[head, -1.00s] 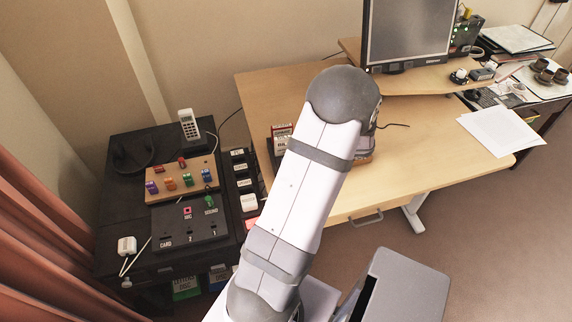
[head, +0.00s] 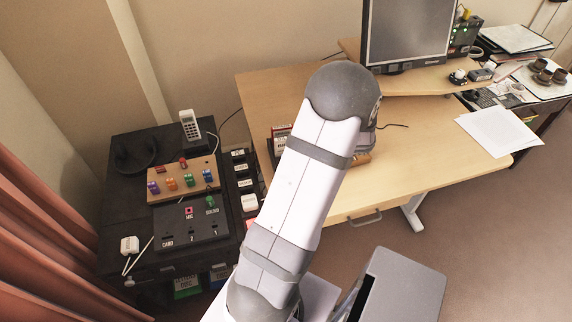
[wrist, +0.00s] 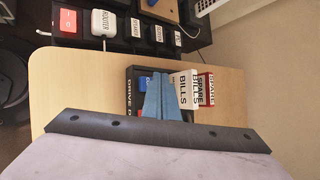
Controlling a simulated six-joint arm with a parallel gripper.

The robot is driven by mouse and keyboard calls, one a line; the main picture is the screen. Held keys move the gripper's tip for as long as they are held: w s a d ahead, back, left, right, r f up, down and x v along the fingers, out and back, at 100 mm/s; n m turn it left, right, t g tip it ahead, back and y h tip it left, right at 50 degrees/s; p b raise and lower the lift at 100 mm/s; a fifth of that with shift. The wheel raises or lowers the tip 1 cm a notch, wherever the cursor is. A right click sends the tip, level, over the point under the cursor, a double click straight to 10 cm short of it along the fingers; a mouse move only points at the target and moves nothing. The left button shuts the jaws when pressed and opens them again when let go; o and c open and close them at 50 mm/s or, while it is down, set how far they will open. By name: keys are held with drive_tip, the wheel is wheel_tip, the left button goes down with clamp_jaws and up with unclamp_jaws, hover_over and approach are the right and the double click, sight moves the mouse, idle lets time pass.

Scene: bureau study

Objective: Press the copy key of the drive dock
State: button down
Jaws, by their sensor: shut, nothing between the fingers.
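The drive dock (wrist: 131,88) is a dark box lettered "DRIVE D…" on the pale wooden desk, partly covered by my fingers in the wrist view. White and red cartridges (wrist: 190,92) lettered "BILLS" and "SPARE" stand at its right side. A small blue patch (wrist: 144,83) shows left of the fingers; I cannot tell whether it is a key, and no copy label is readable. My gripper (wrist: 161,78) is shut and empty, its blue-grey fingers over the dock; contact cannot be told. In the head view my arm hides the gripper and most of the dock, leaving cartridges (head: 281,135) visible.
A black strip of labelled switches (head: 241,182) stands left of the desk (head: 262,92). Beyond it a black cabinet carries a board of coloured knobs (head: 180,176), a card panel (head: 190,228) and a phone (head: 189,125). A monitor (head: 405,35) and papers (head: 490,130) are at right.

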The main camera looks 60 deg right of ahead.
drive_tip(key=shift+r+p, duration=1.65)
drive_tip(key=shift+r, duration=0.75)
drive_tip(key=shift+f, duration=0.1)
